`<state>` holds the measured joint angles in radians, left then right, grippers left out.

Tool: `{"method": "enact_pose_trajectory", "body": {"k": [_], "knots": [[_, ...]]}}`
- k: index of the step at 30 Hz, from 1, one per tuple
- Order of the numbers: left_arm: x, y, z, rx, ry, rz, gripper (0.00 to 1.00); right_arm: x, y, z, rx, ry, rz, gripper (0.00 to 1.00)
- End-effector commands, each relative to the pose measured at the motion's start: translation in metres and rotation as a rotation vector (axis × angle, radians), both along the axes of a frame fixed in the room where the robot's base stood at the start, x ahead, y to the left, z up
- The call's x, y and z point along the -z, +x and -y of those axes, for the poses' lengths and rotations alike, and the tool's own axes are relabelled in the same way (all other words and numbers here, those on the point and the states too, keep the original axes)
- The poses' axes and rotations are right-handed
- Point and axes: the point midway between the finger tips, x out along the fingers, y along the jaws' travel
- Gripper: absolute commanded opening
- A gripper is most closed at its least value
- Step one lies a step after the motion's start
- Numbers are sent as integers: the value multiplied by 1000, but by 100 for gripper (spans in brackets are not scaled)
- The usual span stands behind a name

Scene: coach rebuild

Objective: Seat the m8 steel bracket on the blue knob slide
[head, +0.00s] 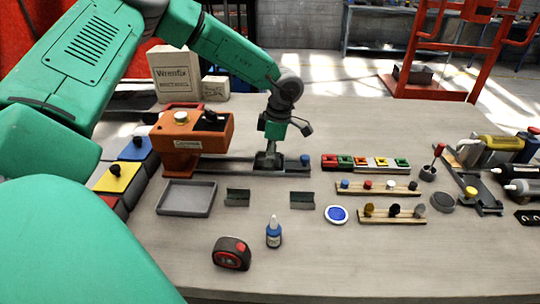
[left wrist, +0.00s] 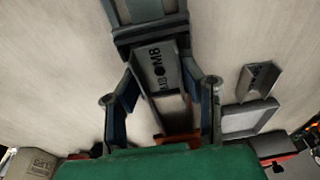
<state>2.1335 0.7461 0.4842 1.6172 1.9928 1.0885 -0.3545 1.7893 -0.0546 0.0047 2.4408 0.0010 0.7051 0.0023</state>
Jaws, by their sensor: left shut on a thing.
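My left gripper (head: 268,151) points down over the rail of the blue knob slide (head: 236,167). It is shut on the grey steel bracket (head: 268,160), whose lower part is at the rail. In the left wrist view the bracket (left wrist: 163,75) shows its M8 marking between the two fingers (left wrist: 165,98). My right gripper is not in view.
An orange fixture (head: 190,140) stands at the rail's left. In front are a grey tray (head: 186,198), two other angle brackets (head: 237,197) (head: 302,200), a blue bottle (head: 274,234) and a tape measure (head: 231,253). Part racks (head: 366,163) stand to the right. The table behind the rail is clear.

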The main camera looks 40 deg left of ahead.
Motion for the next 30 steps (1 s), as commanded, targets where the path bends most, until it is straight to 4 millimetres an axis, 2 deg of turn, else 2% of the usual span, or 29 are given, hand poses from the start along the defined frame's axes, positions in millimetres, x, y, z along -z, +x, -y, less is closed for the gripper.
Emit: {"method": "enact_pose_trajectory", "body": {"k": [23,24,25,30], "knots": [[2,0,1,0,-1,1,0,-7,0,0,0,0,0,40],[2,0,1,0,-1,1,48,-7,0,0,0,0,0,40],[2,0,1,0,-1,1,59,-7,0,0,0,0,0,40],[2,0,1,0,-1,1,59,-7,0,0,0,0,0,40]]}}
